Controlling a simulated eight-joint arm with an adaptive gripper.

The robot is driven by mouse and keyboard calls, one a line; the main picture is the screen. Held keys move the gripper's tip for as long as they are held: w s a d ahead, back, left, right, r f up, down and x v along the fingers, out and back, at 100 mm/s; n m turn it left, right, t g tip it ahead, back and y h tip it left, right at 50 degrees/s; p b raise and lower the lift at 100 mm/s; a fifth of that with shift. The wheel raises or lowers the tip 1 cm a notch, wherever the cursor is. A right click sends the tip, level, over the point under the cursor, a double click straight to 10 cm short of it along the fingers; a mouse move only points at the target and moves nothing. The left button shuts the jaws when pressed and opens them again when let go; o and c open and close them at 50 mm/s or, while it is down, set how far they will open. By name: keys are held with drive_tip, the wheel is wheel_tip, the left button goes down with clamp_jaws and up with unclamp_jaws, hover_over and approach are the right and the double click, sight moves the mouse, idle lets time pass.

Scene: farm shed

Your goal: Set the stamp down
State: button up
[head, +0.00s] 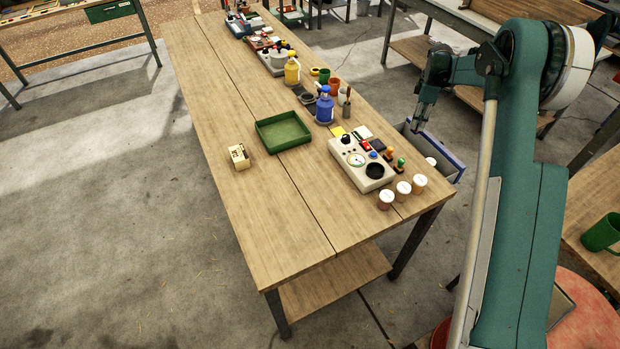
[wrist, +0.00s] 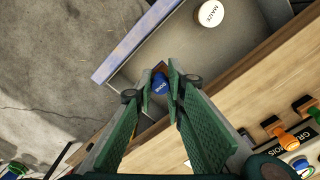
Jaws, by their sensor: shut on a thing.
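My gripper (head: 416,124) hangs above the grey bin with a blue edge (head: 455,163) at the right side of the workbench. In the wrist view, the fingertips (wrist: 160,76) are closed around a small stamp with a blue top (wrist: 161,83) that bears white lettering. The stamp's lower part is mostly hidden by the fingers. The bin floor (wrist: 205,62) lies beneath it; I cannot tell how high the stamp is above it. Two more stamps stand on the bench, one orange (head: 389,153) and one green (head: 401,163).
A white-lidded pot (wrist: 209,13) labelled MAIZE sits in the bin. Beside the bin on the bench (head: 300,225) are a white device with a dial (head: 350,172), several white-lidded pots (head: 403,188) and a blue bottle (head: 325,106). A green tray (head: 262,135) and bare wood lie to the left.

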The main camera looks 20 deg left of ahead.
wheel_tip(320, 180, up, 18)
drive_tip(key=s+a+p, duration=0.1)
drive_tip(key=s+a, duration=0.8)
drive_tip(key=a, duration=0.3)
drive_tip(key=s+a+p, duration=0.2)
drive_tip(key=s+a, duration=0.8)
drive_tip(key=a, duration=0.1)
drive_tip(key=s+a+p, duration=0.1)
drive_tip(key=s+a, duration=0.5)
drive_tip(key=s, duration=0.6)
drive_tip(key=s+a+p, duration=0.1)
drive_tip(key=s+a, duration=0.6)
drive_tip(key=s, duration=0.5)
wheel_tip(320, 180, down, 5)
drive_tip(key=shift+f, duration=0.2)
drive_tip(key=shift+f, duration=0.1)
drive_tip(key=shift+f, duration=3.05)
